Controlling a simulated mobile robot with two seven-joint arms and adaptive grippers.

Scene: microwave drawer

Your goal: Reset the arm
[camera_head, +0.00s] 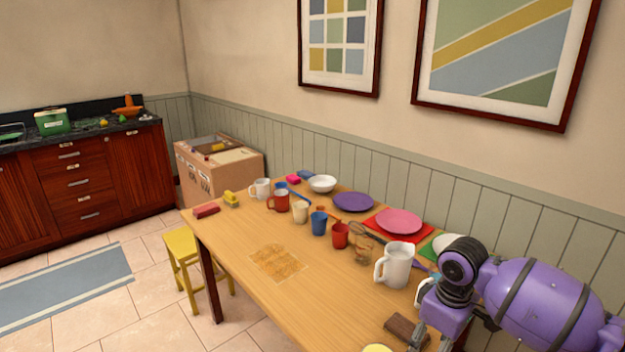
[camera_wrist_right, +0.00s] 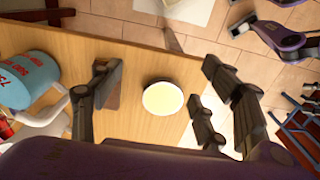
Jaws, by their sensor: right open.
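My right arm, purple and black, comes in at the lower right of the head view, with its gripper (camera_head: 428,335) low over the near end of the table (camera_head: 330,308). In the right wrist view the right gripper (camera_wrist_right: 160,80) has its dark fingers spread wide and holds nothing. A round pale yellow thing (camera_wrist_right: 163,98) lies on the table in the gap between the fingers as seen there. A purple and black part that looks like my left gripper (camera_wrist_right: 275,42) shows over the floor at the upper right of the wrist view; its jaws are unclear.
A white mug (camera_head: 397,265) stands near my right arm. A brown piece (camera_head: 405,328) is beside the gripper. Several mugs, plates and bowls line the table's wall side. A yellow stool (camera_head: 183,245) stands beside the table.

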